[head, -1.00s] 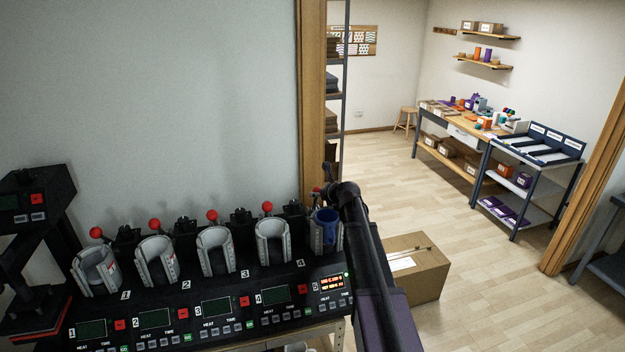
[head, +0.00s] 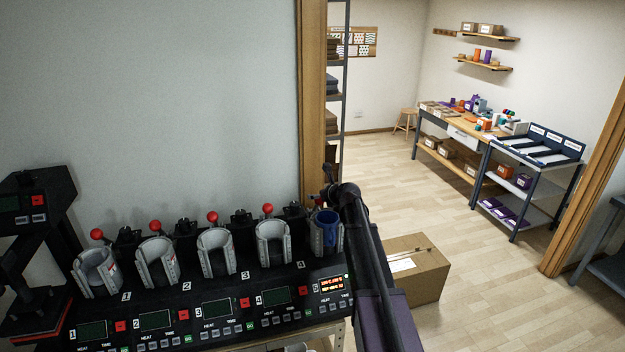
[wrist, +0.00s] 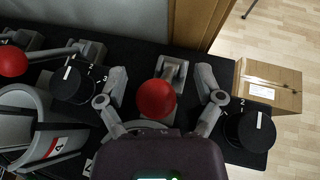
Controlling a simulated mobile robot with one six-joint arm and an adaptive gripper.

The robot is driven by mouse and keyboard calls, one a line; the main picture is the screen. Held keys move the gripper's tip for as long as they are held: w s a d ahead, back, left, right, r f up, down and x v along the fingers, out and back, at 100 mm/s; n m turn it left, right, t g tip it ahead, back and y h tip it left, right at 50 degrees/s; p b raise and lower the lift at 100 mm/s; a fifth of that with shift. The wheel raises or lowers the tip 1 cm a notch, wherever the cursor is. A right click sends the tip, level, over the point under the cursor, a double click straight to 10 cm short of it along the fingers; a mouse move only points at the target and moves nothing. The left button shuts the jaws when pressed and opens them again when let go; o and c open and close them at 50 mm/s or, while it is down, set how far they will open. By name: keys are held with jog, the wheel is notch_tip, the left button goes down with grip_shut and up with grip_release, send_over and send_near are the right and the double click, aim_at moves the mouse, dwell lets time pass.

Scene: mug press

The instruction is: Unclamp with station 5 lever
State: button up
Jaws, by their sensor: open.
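The station 5 lever's red ball knob (wrist: 157,99) is in the middle of the wrist view, on a grey metal bracket. My gripper (wrist: 162,84) is open, with one finger on each side of the knob and visible gaps at both sides. In the head view a blue mug (head: 326,230) stands in the grey station 5 clamp at the right end of the press. My dark arm covers part of that station, and my gripper is hidden there. The station 5 display (head: 332,283) is lit orange.
Stations 1 to 4 stand in a row to the left, with empty grey clamps and red-knobbed levers. Black dials (wrist: 250,130) flank my gripper in the wrist view. A cardboard box (head: 412,268) is on the floor right of the press.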

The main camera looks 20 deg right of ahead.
jog(key=shift+s+d+r+p, duration=0.1)
jog(key=shift+s+r+p, duration=0.15)
jog(key=shift+r+p, duration=0.65)
jog(key=shift+s+d+r+p, duration=0.1)
jog(key=shift+s+r+p, duration=0.2)
jog(key=shift+r+p, duration=0.6)
jog(key=shift+s+d+r+p, duration=0.1)
jog(key=shift+s+r+p, duration=0.15)
jog(key=shift+r+p, duration=0.6)
jog(key=shift+a, duration=0.1)
jog(key=s+a+f+n+g, duration=0.3)
jog(key=s+a+n, duration=0.3)
jog(key=s+n, duration=0.25)
jog(key=s+a+f+n+g, duration=0.3)
jog(key=s+a+f+n, duration=0.15)
jog(key=s+n, duration=0.4)
jog(key=s+a+f+n+g+h+b, duration=0.1)
jog(key=s+a+f+n+g+h, duration=0.15)
jog(key=s+n, duration=0.6)
jog(key=s+a+f+n+g+h, duration=0.1)
jog(key=s+n+g, duration=0.2)
jog(key=s+n, duration=0.5)
jog(key=s+f+b, duration=0.1)
jog(key=f+b, duration=1.1)
jog(key=s+f+b, duration=0.2)
jog(key=f+b, duration=1)
jog(key=b, duration=0.1)
jog(key=shift+s+d+f+m, duration=0.2)
jog(key=shift+s+d+m, duration=0.05)
jog(key=shift+s+m, duration=0.1)
